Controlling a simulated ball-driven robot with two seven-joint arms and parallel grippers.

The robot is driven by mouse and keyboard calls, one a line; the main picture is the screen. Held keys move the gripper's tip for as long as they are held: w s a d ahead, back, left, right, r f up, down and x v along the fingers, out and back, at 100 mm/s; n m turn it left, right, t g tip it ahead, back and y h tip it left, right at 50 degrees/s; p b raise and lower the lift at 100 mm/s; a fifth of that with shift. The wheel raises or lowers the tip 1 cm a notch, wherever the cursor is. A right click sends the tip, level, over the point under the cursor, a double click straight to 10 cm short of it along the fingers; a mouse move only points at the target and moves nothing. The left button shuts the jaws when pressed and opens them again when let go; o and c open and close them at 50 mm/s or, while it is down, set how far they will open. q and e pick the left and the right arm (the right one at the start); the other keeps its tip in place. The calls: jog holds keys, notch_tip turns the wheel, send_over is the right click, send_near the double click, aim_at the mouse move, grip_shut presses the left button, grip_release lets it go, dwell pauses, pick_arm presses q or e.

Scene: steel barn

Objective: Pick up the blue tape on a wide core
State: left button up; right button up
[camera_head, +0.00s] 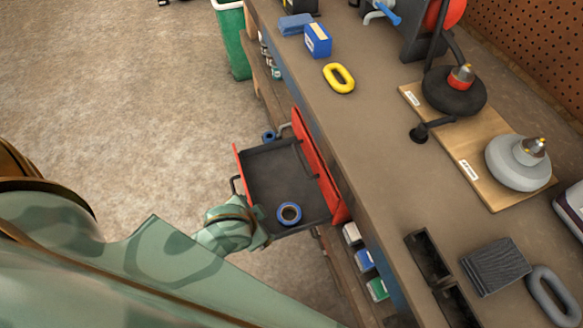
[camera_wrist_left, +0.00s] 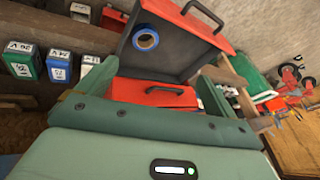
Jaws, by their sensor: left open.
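The blue tape (camera_head: 289,214) is a ring with a light core. It lies on the dark floor of an open red tray or toolbox (camera_head: 330,184), near its end closest to me. The tape also shows in the left wrist view (camera_wrist_left: 146,39), with nothing around it. My left gripper (camera_head: 252,226) is just left of the tape, at the tray's near left corner, apart from the tape and empty. Its jaws are open, though the fingertips are hard to make out. My right gripper is out of view.
A smaller blue ring (camera_head: 268,136) is beyond the tray. The workbench (camera_head: 330,120) runs along its right, carrying a yellow ring (camera_head: 339,78), a blue box (camera_head: 318,40) and a wooden board (camera_head: 480,150). Labelled containers (camera_head: 364,260) stand below the bench. Floor is clear at left.

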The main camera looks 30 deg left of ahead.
pick_arm(q)
jog(key=w+d+n+h, duration=0.2)
jog(key=w+d+n, duration=0.1)
jog(key=w+d, duration=0.3)
jog(key=n+g+b, duration=0.5)
jog(key=n+b, duration=0.3)
jog(key=n, duration=0.8)
send_over(288, 216)
notch_tip(288, 216, down, 16)
jog(key=shift+s+f+y+b, duration=0.15)
jog(key=shift+f+y+b, duration=0.15)
jog(key=shift+f+b, duration=0.35)
notch_tip(288, 216, down, 4)
jog(key=b, duration=0.3)
jog(key=shift+r+b, duration=0.15)
jog(key=shift+b, duration=0.2)
jog(key=shift+w+f+b, duration=0.25)
jog(key=shift+f+b, duration=0.15)
jog(key=shift+f, duration=0.05)
jog(key=shift+r, duration=0.15)
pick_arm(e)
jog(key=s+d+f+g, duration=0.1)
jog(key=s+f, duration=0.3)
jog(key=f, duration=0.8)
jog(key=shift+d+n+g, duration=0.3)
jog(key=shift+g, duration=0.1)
